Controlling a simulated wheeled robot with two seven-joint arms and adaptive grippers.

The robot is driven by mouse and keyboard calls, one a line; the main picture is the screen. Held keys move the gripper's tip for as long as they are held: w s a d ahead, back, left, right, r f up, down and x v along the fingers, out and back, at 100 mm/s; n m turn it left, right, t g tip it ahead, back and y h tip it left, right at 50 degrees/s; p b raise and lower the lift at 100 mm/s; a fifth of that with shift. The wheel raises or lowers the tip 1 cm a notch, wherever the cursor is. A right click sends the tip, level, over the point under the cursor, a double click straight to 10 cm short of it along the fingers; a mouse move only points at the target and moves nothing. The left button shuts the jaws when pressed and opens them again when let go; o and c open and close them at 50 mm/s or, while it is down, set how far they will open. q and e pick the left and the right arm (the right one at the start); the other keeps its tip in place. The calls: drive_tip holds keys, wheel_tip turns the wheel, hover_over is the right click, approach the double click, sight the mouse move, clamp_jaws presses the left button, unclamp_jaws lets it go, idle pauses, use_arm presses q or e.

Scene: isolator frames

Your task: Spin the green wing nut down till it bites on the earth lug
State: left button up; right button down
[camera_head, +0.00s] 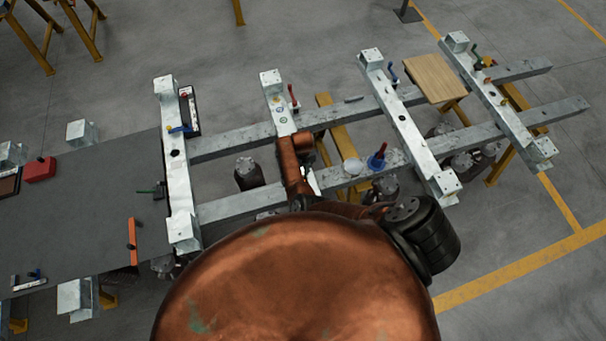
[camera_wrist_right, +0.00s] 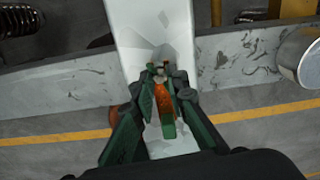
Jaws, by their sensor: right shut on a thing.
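My right gripper (camera_wrist_right: 163,85) shows in the right wrist view, pointing down at a pale metal crossbar (camera_wrist_right: 155,30). Its dark green fingers are closed in around a small green piece (camera_wrist_right: 168,128), which I take to be the green wing nut. An orange-brown part (camera_wrist_right: 186,102) lies against it between the fingers; I cannot tell what it is. The fingers hide most of the nut's seat, and I cannot make out the earth lug. In the head view my copper-coloured arm covers the spot. My left gripper is not in view.
Other crossbars (camera_head: 405,120) lie across two long grey rails (camera_head: 510,71). A blue and red fitting (camera_head: 377,157) and a pale disc (camera_head: 353,167) sit right of my arm. A wooden board (camera_head: 434,78) lies further right. A dark tabletop (camera_head: 90,215) is at left.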

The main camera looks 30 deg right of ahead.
drive_tip(key=shift+w+a+m+b, duration=0.1)
drive_tip(key=shift+a+m+b, duration=0.25)
drive_tip(key=shift+a+m, duration=0.05)
drive_tip(key=c, duration=1.9)
unclamp_jaws()
drive_tip(key=shift+w+r, duration=0.1)
drive_tip(key=shift+o, duration=0.9)
drive_tip(key=shift+d, duration=0.25)
